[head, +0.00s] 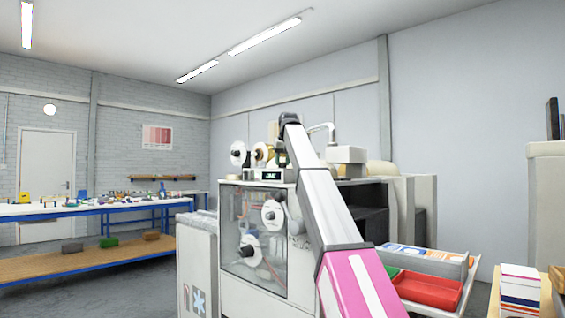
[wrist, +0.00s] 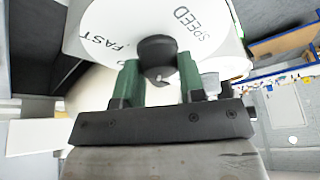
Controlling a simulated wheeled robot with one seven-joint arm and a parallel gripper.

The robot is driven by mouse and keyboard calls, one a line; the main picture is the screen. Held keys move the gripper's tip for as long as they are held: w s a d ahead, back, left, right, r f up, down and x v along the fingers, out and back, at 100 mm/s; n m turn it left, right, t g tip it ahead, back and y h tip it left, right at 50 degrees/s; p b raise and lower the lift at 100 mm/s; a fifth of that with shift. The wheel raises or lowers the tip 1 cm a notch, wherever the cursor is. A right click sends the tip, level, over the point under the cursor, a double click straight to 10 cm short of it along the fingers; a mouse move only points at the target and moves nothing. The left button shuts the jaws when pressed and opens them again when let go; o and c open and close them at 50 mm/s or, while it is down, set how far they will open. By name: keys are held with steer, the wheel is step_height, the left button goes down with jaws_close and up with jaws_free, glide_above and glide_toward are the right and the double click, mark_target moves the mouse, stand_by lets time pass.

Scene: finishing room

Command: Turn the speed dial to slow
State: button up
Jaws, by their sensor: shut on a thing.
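The speed dial (wrist: 157,48) shows in the wrist view as a round dark knob in front of a white disc (wrist: 110,22) lettered "SPEED" and "FAST". A small light mark shows on the knob's lower face. No "slow" lettering is visible to me. My gripper (wrist: 159,72) has its two green fingers on either side of the knob, shut on it. In the head view, my arm reaches to the machine (head: 255,203), and I cannot make out the dial or the fingers there.
The machine has a clear front panel with reels (head: 272,214) and a green-lit display (head: 272,175) on top. A red tray (head: 430,290) lies at the right. A long blue-framed bench (head: 90,207) with many small items stands at the left. Grey floor shows between.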

steer(key=n, duration=0.2)
steer(key=n+y, duration=0.1)
steer(key=n, duration=0.1)
steer(key=shift+g+y, duration=0.3)
steer(key=shift+g, duration=0.1)
steer(key=o, duration=0.9)
steer(key=v, duration=1)
steer(key=shift+r, duration=0.4)
steer(key=shift+f, duration=0.1)
